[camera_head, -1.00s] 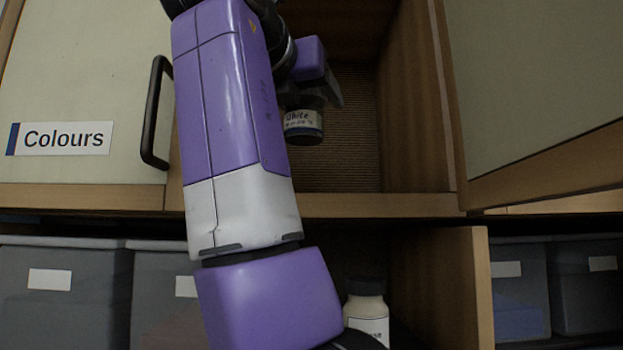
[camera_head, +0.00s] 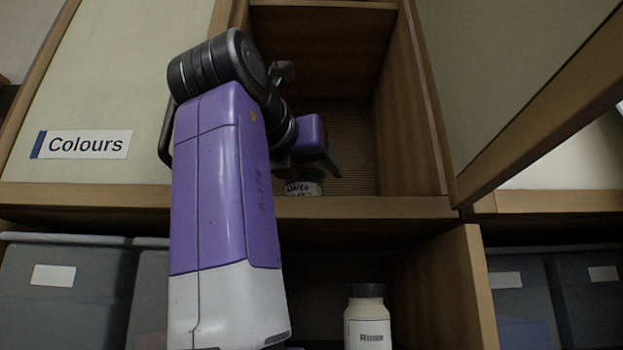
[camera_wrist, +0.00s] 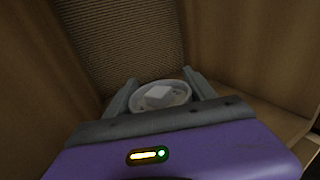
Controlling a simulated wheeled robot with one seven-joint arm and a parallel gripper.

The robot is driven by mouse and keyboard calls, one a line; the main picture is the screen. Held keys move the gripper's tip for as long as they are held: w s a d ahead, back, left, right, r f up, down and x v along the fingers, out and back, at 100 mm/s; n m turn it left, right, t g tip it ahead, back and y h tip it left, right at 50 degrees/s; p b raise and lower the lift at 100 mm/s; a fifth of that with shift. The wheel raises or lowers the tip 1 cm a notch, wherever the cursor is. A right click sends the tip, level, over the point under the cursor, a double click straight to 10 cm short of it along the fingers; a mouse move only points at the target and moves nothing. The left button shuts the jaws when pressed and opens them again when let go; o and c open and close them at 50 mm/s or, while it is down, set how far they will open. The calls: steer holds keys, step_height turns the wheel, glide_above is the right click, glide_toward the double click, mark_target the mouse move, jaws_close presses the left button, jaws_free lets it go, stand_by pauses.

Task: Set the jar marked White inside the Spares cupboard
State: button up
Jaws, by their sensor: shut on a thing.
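The jar marked White (camera_head: 303,188) is inside the open cupboard, low down just behind its front edge. Its lower part is hidden by that edge in the head view, so I cannot tell whether it touches the cupboard floor. In the wrist view its round pale lid (camera_wrist: 160,95) sits between the two fingers. My gripper (camera_wrist: 160,92) is shut on the jar. The open cupboard (camera_head: 410,130) has wooden walls and a ribbed back. No Spares label shows on it; its door (camera_head: 500,80) stands open to the right.
A closed door labelled Colours (camera_head: 85,144) is on the left. Below, a white bottle with a dark cap (camera_head: 367,318) stands in an open compartment. Grey bins (camera_head: 60,290) are at lower left and right. The cupboard's right wall is close to my gripper.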

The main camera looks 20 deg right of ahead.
steer(key=o, duration=1.6)
steer(key=shift+s+r, duration=0.1)
steer(key=b+v, duration=0.1)
steer(key=v, duration=1)
steer(key=shift+s+a, duration=0.3)
